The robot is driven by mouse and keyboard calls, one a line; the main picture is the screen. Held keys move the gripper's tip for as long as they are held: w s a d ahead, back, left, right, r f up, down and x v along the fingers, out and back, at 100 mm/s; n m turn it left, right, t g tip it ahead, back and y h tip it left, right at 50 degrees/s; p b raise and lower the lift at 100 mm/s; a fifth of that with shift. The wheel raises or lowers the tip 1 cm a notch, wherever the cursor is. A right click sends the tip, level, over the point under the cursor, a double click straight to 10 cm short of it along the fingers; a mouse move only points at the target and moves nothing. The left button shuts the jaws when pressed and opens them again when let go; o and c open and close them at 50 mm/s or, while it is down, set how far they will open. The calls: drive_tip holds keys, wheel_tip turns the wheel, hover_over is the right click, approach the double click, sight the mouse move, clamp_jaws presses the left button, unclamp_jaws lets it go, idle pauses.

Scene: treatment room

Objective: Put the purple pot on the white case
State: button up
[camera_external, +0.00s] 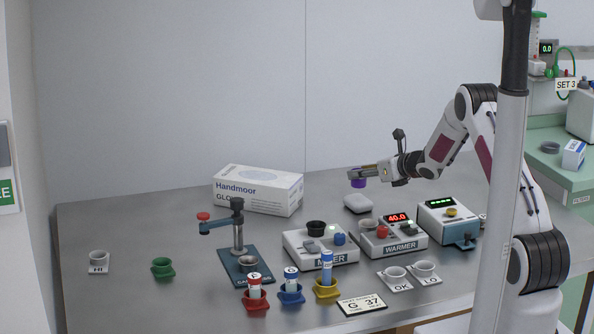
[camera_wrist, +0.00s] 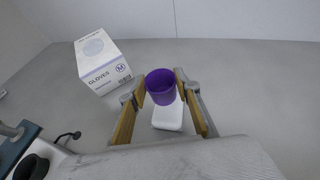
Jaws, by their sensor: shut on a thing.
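The purple pot (camera_external: 358,181) is held in my gripper (camera_external: 366,174), which is shut on it above the table. In the wrist view the pot (camera_wrist: 161,86) sits between the two fingers of my gripper (camera_wrist: 161,92), with its open top showing. The white case (camera_external: 357,203) lies on the table below the pot in the external view, with a clear gap between them. In the wrist view the case (camera_wrist: 168,116) shows behind and below the pot, partly hidden by it. The case's visible top is bare.
A glove box (camera_external: 258,190) stands left of the case. The mixer (camera_external: 320,248), the warmer (camera_external: 393,238) and another white device (camera_external: 448,222) stand in front and to the right. A stand with a blue arm (camera_external: 238,235) is further left. The table behind the case is clear.

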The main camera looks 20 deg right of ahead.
sight(364, 183)
drive_tip(key=shift+f, duration=1.75)
drive_tip(key=shift+f, duration=0.15)
drive_tip(key=o, duration=0.8)
drive_tip(key=shift+c, duration=0.2)
drive_tip(key=shift+v, duration=0.85)
drive_tip(key=v, duration=1)
drive_tip(key=shift+s+d+r, duration=0.1)
drive_tip(key=shift+d+r, duration=0.05)
drive_tip(key=shift+r, duration=0.05)
